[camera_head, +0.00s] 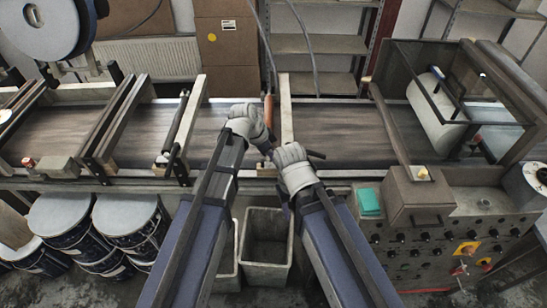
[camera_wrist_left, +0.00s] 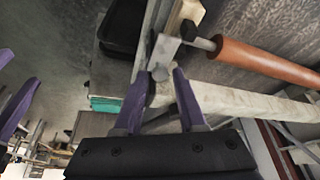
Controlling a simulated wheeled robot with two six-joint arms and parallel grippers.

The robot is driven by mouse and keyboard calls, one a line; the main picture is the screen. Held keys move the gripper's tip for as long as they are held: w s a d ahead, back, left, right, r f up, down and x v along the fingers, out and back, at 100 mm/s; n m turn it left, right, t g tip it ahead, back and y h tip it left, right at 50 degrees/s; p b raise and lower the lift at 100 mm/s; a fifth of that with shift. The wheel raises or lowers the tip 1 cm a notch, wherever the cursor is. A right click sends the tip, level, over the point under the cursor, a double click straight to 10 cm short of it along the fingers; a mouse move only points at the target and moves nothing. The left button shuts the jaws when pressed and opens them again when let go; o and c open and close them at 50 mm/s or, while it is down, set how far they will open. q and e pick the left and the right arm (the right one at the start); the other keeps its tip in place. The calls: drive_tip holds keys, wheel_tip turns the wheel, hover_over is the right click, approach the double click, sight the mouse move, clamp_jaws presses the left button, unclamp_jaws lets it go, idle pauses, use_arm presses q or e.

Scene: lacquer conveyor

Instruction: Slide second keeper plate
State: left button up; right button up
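In the left wrist view a small grey metal plate (camera_wrist_left: 163,55), which looks like a keeper plate, sits beside a pale wooden block at the end of an orange-brown roller (camera_wrist_left: 265,60). My left gripper (camera_wrist_left: 160,82) has its two purple fingers apart, one on each side of the plate's lower end; I cannot tell whether they touch it. In the head view my left gripper (camera_head: 262,138) is over the conveyor's near edge by the roller (camera_head: 268,110), its fingers hidden by the wrist.
The conveyor belt (camera_head: 330,135) runs across the scene with crossbars over it. A control box (camera_head: 415,195) with a teal pad (camera_head: 369,201) stands at right. Grey bins (camera_head: 265,245) and lidded drums (camera_head: 125,213) are below. A glass-sided frame with a white roll (camera_head: 437,115) is at right.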

use_arm(q)
clamp_jaws()
drive_tip(key=shift+w, duration=0.1)
idle(1.0)
